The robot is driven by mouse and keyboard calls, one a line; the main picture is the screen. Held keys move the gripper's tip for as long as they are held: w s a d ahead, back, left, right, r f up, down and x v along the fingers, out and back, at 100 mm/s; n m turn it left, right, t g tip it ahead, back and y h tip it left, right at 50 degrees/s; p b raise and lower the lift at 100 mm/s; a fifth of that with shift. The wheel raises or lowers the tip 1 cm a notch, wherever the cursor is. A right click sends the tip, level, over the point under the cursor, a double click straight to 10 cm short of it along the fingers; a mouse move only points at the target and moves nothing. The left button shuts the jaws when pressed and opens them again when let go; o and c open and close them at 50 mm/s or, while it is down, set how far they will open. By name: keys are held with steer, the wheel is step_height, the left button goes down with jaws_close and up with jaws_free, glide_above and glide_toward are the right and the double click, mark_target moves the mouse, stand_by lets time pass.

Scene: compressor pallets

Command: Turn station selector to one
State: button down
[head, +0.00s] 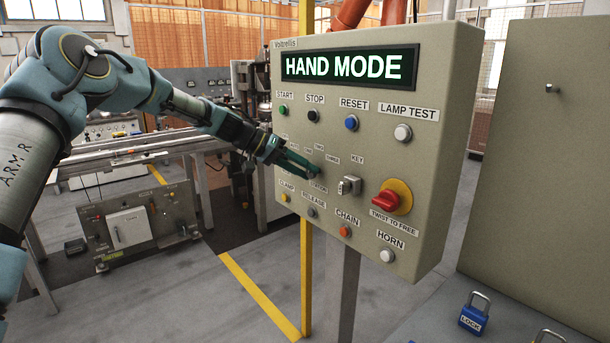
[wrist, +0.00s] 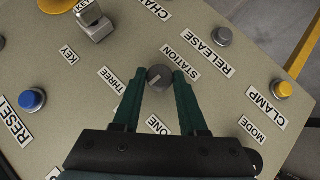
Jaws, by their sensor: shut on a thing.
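The station selector (wrist: 160,78) is a round dark grey knob with a light pointer line, on the panel between the STATION, THREE and ONE labels in the wrist view. My gripper (wrist: 159,80) has its two green fingers on either side of the knob, shut on it. In the head view my gripper (head: 311,172) reaches the panel from the left, and its fingers mostly hide the knob. The pointer line runs slantwise in the wrist view; I cannot tell surely which label it marks. The control panel (head: 420,150) shows HAND MODE on its display (head: 349,67).
The key switch (head: 349,186) and red emergency stop (head: 392,196) are right of my gripper. The RESET button (head: 351,123) is above, and the orange CHAIN button (head: 345,231) below. A grey cabinet (head: 550,150) stands at right.

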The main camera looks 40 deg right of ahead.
steer(key=n+g+b, duration=0.1)
steer(key=n+g, duration=0.1)
steer(key=f+g+h+b, duration=0.1)
steer(key=g, duration=0.1)
steer(key=shift+w+n+b, duration=0.3)
steer(key=shift+n, duration=0.1)
steer(key=shift+n+g+h+b, duration=0.9)
steer(key=shift+n+g+b, duration=0.3)
steer(key=shift+n+b, duration=0.1)
steer(key=shift+c, duration=2.4)
jaws_free()
steer(key=b+v, duration=0.3)
steer(key=v, duration=0.7)
steer(key=shift+w+a, duration=0.25)
steer(key=shift+w, duration=0.05)
steer(key=shift+f, duration=0.1)
